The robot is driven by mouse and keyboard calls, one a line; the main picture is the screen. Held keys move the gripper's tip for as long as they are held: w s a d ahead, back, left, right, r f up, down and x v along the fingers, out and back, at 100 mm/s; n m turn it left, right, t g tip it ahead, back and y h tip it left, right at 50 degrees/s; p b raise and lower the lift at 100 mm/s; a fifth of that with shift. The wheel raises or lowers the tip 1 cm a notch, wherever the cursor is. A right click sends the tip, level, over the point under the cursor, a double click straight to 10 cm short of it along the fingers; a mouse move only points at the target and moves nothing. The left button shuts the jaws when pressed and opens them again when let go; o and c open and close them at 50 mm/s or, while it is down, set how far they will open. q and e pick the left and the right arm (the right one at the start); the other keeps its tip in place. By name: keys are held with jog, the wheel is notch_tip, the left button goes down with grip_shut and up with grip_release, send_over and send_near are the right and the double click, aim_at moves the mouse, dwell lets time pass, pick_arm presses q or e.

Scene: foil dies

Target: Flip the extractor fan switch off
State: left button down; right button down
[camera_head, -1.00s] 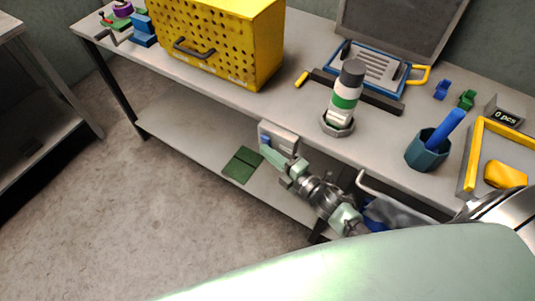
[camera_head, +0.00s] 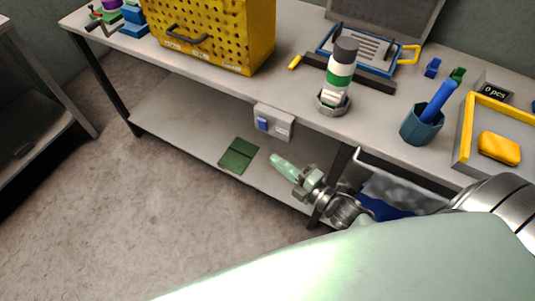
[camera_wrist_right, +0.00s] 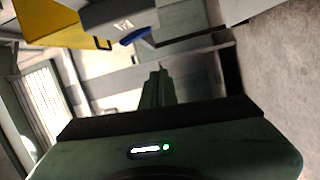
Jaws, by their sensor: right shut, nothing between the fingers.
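Which way the rocker is tipped is too small to tell. My right gripper (camera_head: 275,158) is shut and empty, below the box and apart from it. In the right wrist view the shut fingers (camera_wrist_right: 155,82) point up toward the grey box (camera_wrist_right: 115,18) and its blue rocker (camera_wrist_right: 134,36), with a gap between. My left gripper is not in view.
The workbench top (camera_head: 285,80) carries a yellow perforated case (camera_head: 225,35), the bottle (camera_head: 340,75), a teal cup (camera_head: 421,126) and a yellow-rimmed tray (camera_head: 465,135). A green mat (camera_head: 238,156) lies on the lower shelf (camera_head: 190,130). A bench leg (camera_head: 330,185) stands near my right arm.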

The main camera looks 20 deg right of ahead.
jog(key=shift+v, duration=1.1)
jog(key=shift+f, duration=0.1)
jog(key=s+d+f+m+g+h, duration=0.2)
jog(key=s+f+m, duration=0.15)
jog(key=f, duration=0.55)
jog(key=s+d+f+m+g+h, duration=0.1)
jog(key=s+f+m+g+h, duration=0.2)
jog(key=f, duration=0.6)
jog(key=s+d+f+m+g+h, duration=0.1)
jog(key=s+d+f+m, duration=0.15)
jog(key=f+m, duration=0.45)
jog(key=s+a+f+m+g, duration=0.1)
jog(key=s+f+m+g, duration=0.1)
jog(key=s+f, duration=0.3)
jog(key=s+a+f+m+g, duration=0.1)
jog(key=s+f+g, duration=0.3)
jog(key=s, duration=0.7)
jog(key=s+a+f+m+g+h, duration=0.1)
jog(key=s+f+m+g, duration=0.1)
jog(key=s+f, duration=0.5)
jog(key=shift+s+f+m+g, duration=0.35)
jog(key=shift+s+g, duration=0.15)
jog(key=shift+s, duration=0.35)
